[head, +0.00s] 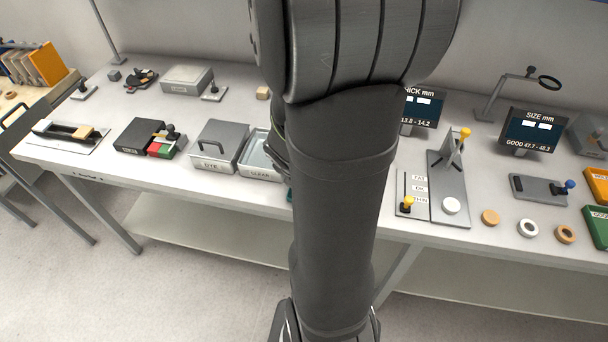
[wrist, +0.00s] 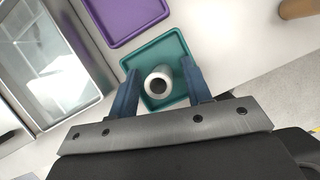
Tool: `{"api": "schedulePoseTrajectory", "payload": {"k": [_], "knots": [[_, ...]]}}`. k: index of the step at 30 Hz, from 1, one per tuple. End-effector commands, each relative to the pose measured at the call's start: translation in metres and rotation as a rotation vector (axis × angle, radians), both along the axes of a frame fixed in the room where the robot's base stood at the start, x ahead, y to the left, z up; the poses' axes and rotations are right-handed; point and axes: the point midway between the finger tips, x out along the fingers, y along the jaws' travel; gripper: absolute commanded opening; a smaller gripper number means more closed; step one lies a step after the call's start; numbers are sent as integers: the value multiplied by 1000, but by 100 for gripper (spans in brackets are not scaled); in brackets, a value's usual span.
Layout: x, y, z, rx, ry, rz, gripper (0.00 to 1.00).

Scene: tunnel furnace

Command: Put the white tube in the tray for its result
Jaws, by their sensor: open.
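The white tube (wrist: 158,86) shows almost end-on in the wrist view, its dark round bore facing the camera. It appears within the outline of the teal tray (wrist: 127,62); I cannot tell its exact contact with the tray floor. My gripper (wrist: 161,67) is open, with one blue finger on each side of the tube.
A purple tray (wrist: 128,14) lies beside the teal one. A brown cylinder (wrist: 298,8) is at upper right. The bench edge is close.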

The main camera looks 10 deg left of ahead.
Motion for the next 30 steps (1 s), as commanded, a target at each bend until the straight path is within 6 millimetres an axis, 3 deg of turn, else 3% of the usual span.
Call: {"api": "schedulePoseTrajectory", "payload": {"k": [8, 24, 30], "knots": [[-7, 3, 24, 2, -6, 0, 45], [-37, 11, 96, 3, -5, 2, 45], [-43, 12, 111, 1, -2, 1, 45]]}}
